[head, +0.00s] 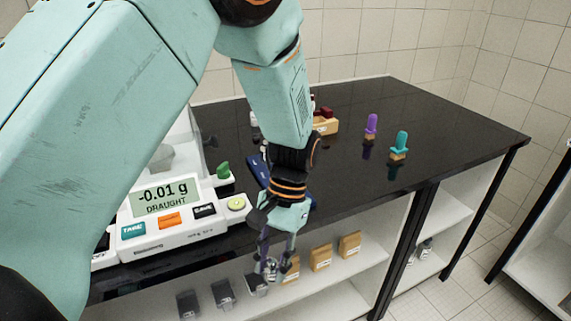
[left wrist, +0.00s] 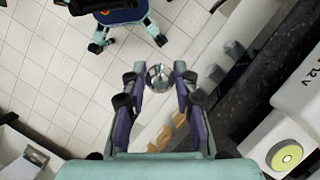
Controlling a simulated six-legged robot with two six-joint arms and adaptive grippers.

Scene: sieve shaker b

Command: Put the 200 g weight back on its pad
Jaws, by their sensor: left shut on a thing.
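My left gripper (head: 270,263) is shut on a small shiny metal weight, held out in front of the table's front edge, with the lower shelf behind it. In the left wrist view the weight (left wrist: 158,77) is between the two fingertips, above the pale floor area. Its marking cannot be read. I cannot make out its pad in either view; my arm covers part of the table top. A dark blue item (head: 262,172) on the table is partly hidden behind my arm. My right gripper is not in view.
A white balance (head: 160,222) stands on the black table (head: 440,140) at left; its display reads -0.01 g and DRAUGHT. Purple (head: 371,125) and teal (head: 399,144) handled tools stand at right. Tan packets (head: 321,257) and grey ones (head: 223,292) stand on the shelf.

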